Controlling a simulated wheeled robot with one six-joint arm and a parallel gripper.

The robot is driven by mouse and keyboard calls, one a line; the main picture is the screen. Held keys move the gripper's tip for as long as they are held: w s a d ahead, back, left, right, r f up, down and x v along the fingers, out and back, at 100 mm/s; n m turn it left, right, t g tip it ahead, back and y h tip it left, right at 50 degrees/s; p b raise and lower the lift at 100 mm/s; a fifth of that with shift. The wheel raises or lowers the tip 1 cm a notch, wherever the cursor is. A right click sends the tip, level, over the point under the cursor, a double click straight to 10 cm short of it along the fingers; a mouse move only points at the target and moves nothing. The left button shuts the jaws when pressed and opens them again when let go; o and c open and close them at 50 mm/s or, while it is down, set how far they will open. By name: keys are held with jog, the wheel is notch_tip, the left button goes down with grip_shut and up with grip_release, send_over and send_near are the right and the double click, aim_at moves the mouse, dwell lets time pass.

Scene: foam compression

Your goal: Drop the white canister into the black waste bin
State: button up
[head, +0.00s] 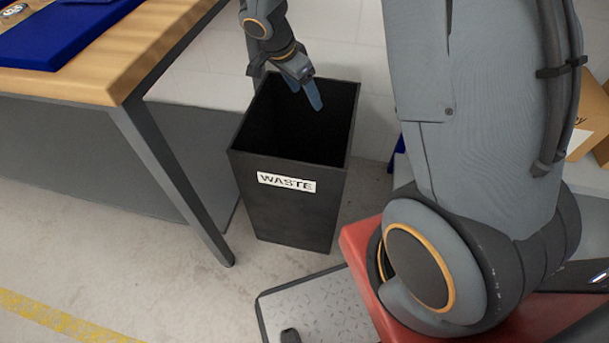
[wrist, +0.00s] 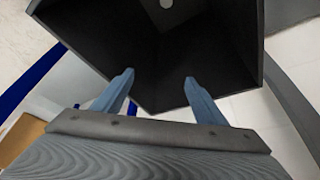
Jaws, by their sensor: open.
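The black waste bin (head: 290,205) stands on the floor beside the table, with a white WASTE label on its front. My gripper (head: 313,100) hangs over the bin's opening, fingers pointing down into it. In the wrist view my gripper (wrist: 158,82) is open, its two blue fingers apart with nothing between them. Below them is the dark inside of the bin (wrist: 200,50). In the head view the bin's floor is dark and no canister shows.
A wooden-topped table (head: 130,75) with a dark metal leg stands left of the bin, a blue mat (head: 60,35) on it. A white wall is behind the bin. Cardboard boxes (head: 590,120) stand at the far right.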

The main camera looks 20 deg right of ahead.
jog(key=shift+v, duration=2.35)
